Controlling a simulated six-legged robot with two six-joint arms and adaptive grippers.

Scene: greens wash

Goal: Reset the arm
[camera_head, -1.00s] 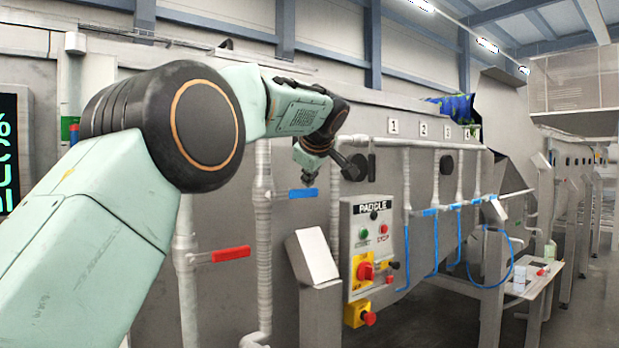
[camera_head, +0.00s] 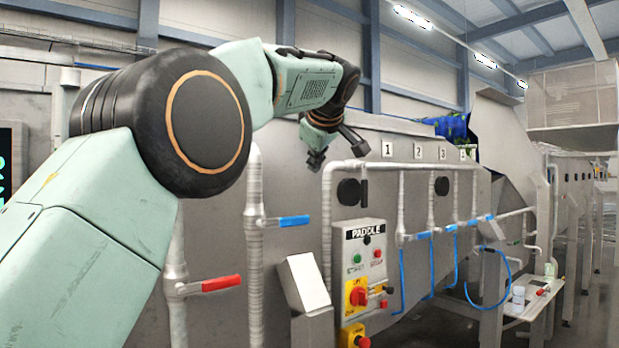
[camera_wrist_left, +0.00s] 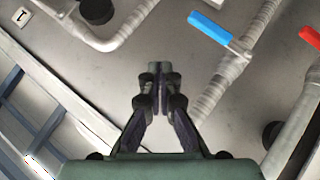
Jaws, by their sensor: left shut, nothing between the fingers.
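My left arm (camera_head: 190,125) comes in from the left in the head view and bends over to the right. My left gripper (camera_head: 316,164) hangs at its end, pointing down, in front of the steel tank wall and above the blue valve handle. In the left wrist view the fingers (camera_wrist_left: 159,80) meet at the tips, shut and empty. No object touches them. My right gripper is in no view.
The steel wash tank (camera_head: 300,190) carries pipes, a blue valve handle (camera_head: 294,221) and a red one (camera_head: 221,283). The PADDLE control box (camera_head: 366,262) stands right of them. Blue hoses (camera_head: 402,275) hang further right. A small side table (camera_head: 530,302) stands at the far right.

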